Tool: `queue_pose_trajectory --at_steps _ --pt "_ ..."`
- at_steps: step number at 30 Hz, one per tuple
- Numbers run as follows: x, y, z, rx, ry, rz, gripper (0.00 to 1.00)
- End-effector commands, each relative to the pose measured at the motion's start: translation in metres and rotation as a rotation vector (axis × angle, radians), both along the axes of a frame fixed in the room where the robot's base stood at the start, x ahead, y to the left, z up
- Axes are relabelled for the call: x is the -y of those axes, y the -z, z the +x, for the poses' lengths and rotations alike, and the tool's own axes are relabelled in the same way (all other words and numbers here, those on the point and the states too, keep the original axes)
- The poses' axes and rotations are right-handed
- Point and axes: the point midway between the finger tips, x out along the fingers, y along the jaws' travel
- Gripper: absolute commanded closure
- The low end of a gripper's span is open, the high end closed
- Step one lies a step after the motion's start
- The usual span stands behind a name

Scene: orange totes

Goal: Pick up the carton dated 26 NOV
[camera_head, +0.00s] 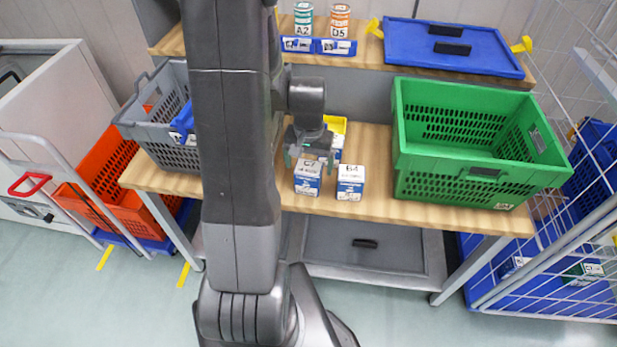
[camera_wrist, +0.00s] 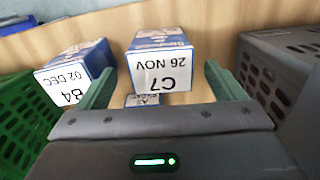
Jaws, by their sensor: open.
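The carton dated 26 NOV, marked C7, is white and blue and stands on the wooden bench in the head view (camera_head: 307,181). In the wrist view it shows upside down (camera_wrist: 160,70), ahead of and between the fingers of my gripper (camera_wrist: 160,72). My gripper also shows in the head view (camera_head: 309,158), just behind and above the carton. Its green fingers are apart and nothing is held. A second carton, marked B4 and dated 02 DEC (camera_head: 350,184), stands just right of C7; in the wrist view it is on the left (camera_wrist: 75,72), outside the finger.
A green crate (camera_head: 480,187) stands right of the cartons, and a grey crate (camera_head: 165,156) stands at the left. A small label (camera_wrist: 142,100) shows below C7 in the wrist view. A yellow container (camera_head: 336,124) is behind my gripper. The bench's front edge is close to the cartons.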

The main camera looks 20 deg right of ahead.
Motion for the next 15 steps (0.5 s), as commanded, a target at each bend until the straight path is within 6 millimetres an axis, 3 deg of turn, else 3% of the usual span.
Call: queue_pose_trajectory --at_steps 9,15 --pt "-0.001 0.037 0.001 -0.005 0.000 0.002 0.11" --pt "0.000 0.049 0.002 -0.001 0.000 0.001 0.11"
